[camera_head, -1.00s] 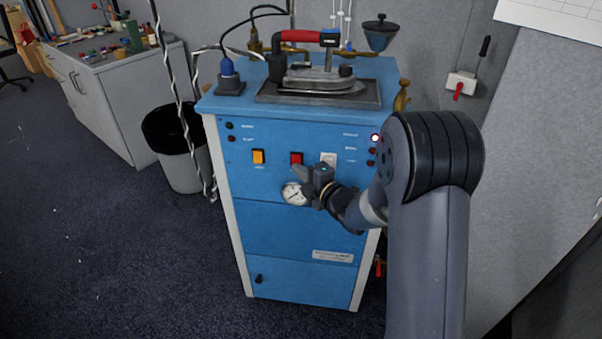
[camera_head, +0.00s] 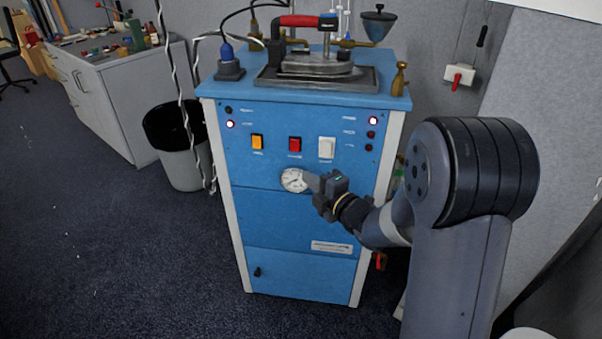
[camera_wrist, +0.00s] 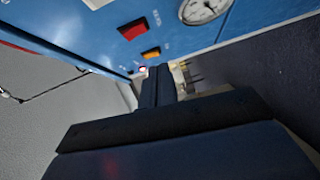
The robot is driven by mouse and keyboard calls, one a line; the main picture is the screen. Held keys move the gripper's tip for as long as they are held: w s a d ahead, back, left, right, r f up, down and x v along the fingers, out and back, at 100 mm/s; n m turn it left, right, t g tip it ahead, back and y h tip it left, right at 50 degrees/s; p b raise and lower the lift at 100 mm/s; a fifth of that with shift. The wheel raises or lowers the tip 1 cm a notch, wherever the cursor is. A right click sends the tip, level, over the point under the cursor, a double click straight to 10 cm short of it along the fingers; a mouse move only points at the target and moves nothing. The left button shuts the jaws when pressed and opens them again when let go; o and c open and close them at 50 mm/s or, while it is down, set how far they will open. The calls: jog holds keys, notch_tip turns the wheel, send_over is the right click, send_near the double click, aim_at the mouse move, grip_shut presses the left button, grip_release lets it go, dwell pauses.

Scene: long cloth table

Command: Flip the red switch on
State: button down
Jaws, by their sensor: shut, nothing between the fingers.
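The red switch (camera_head: 295,144) is on the front panel of the blue machine (camera_head: 290,222), between an orange switch (camera_head: 257,141) and a white switch (camera_head: 326,148). In the wrist view the red switch (camera_wrist: 133,29) shows at the top, with the orange switch (camera_wrist: 151,53) below it. My gripper (camera_head: 308,180) is shut and empty. In the head view it appears below and right of the red switch, over the edge of the dial gauge (camera_head: 292,180). The shut fingers also show in the wrist view (camera_wrist: 158,72). A lamp at the panel's left (camera_head: 230,124) is lit.
An iron (camera_head: 312,58) with a red handle stands on top of the machine. A second lit lamp (camera_head: 373,120) is at the panel's upper right. The carpet in front left is clear.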

jog(key=v, duration=0.4)
jog(key=shift+s+f, duration=0.15)
jog(key=shift+f, duration=0.1)
